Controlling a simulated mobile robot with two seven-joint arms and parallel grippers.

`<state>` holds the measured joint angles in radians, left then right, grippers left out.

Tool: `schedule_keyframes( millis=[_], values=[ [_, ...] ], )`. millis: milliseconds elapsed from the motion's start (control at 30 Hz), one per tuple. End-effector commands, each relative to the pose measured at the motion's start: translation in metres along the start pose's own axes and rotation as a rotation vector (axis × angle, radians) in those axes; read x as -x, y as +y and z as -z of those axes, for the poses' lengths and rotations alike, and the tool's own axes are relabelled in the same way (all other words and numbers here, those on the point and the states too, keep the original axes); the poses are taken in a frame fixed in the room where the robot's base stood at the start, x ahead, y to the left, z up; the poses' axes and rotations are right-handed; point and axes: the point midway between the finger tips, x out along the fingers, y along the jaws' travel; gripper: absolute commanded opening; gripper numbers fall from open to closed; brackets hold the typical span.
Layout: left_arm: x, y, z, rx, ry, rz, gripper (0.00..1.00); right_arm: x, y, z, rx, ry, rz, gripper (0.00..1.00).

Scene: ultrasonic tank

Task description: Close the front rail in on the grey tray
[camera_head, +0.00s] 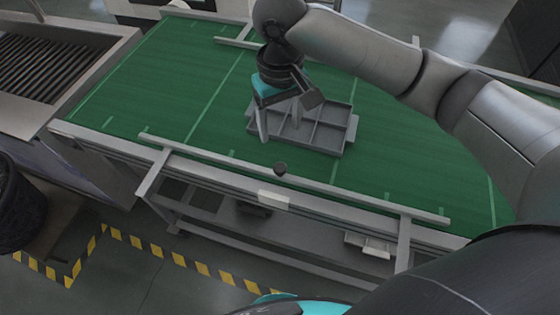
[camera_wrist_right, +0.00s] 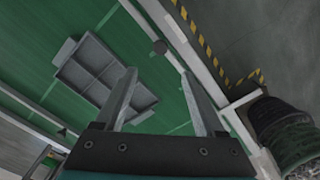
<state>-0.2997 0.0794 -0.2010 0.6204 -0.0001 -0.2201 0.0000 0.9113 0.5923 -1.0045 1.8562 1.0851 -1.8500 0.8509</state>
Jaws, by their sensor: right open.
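The grey tray (camera_head: 346,139) is a shallow compartmented tray lying on the green belt, angled to the belt edges. The front rail (camera_head: 215,154) is a long thin grey bar along the belt's near side. A gap of bare belt separates it from the tray. My left gripper is out of view.
The green belt (camera_head: 140,85) is mostly bare left of the tray. A far rail (camera_head: 238,43) runs along the back. Side arms (camera_head: 154,172) jut from the near frame. A metal sink unit (camera_head: 90,70) stands left. Yellow-black tape (camera_head: 160,252) marks the floor.

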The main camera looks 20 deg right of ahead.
Motion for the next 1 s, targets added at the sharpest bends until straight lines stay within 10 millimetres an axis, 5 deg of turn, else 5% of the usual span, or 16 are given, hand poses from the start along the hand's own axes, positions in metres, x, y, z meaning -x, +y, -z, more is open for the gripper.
schedule_keyframes(
  millis=[600,1000],
  values=[
    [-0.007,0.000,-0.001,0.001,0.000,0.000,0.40,-0.122,0.000,-0.001,0.003,0.000,0.000,0.71],
    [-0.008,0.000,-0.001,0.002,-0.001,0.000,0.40,-0.143,-0.001,0.000,0.005,0.003,0.000,0.71]
  ],
)
